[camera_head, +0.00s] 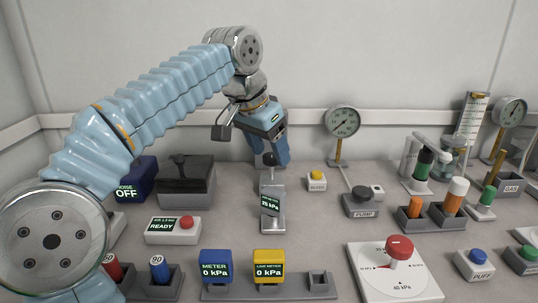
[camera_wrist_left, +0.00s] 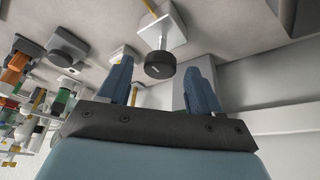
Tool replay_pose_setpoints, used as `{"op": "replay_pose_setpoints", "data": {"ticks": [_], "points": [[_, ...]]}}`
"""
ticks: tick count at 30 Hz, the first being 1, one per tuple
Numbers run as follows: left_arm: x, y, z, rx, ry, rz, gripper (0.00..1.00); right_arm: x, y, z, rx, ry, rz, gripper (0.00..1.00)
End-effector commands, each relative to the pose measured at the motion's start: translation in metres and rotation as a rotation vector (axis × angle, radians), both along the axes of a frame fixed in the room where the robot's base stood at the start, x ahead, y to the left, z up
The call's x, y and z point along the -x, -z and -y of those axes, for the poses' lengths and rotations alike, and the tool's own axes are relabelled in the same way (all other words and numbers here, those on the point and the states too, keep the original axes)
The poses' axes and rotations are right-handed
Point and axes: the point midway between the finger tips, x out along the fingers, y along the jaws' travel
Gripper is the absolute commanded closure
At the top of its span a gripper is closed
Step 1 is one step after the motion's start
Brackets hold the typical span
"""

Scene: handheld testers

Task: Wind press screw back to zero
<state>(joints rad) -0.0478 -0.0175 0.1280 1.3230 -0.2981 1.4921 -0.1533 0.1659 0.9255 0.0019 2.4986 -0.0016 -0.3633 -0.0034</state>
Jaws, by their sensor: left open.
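The press (camera_head: 272,222) is a small grey metal stand on the bench, with a green display that appears to read 25 kPa. Its screw has a round black knob (camera_head: 269,159) on top; in the left wrist view the knob (camera_wrist_left: 160,66) shows a white mark. My left gripper (camera_head: 273,158) is open and points down at the knob from above. In the left wrist view the knob lies between the two blue fingertips (camera_wrist_left: 160,72), with a gap on each side. My right gripper is not in view.
A dark grey box (camera_head: 187,187) and a READY unit (camera_head: 173,230) stand left of the press. A yellow-button block (camera_head: 317,181), a pump (camera_head: 361,203) and a gauge (camera_head: 342,122) stand to the right. Blue (camera_head: 216,265) and yellow (camera_head: 268,265) meters, both reading 0 kPa, and a red-knob dial (camera_head: 397,285) are in front.

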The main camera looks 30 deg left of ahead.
Motion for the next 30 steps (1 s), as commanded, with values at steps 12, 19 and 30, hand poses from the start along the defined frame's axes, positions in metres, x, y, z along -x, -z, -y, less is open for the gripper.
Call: {"op": "replay_pose_setpoints", "data": {"ticks": [12, 19, 30], "points": [[-0.0019, 0.0042, 0.0004, 0.000, 0.000, 0.000, 0.47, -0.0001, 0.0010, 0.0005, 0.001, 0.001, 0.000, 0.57], [-0.0019, 0.0041, 0.0003, 0.000, 0.000, 0.000, 0.82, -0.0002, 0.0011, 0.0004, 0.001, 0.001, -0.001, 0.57], [-0.0017, 0.0034, 0.0006, -0.002, -0.038, -0.001, 0.92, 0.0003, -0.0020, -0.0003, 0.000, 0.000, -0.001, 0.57]]}}
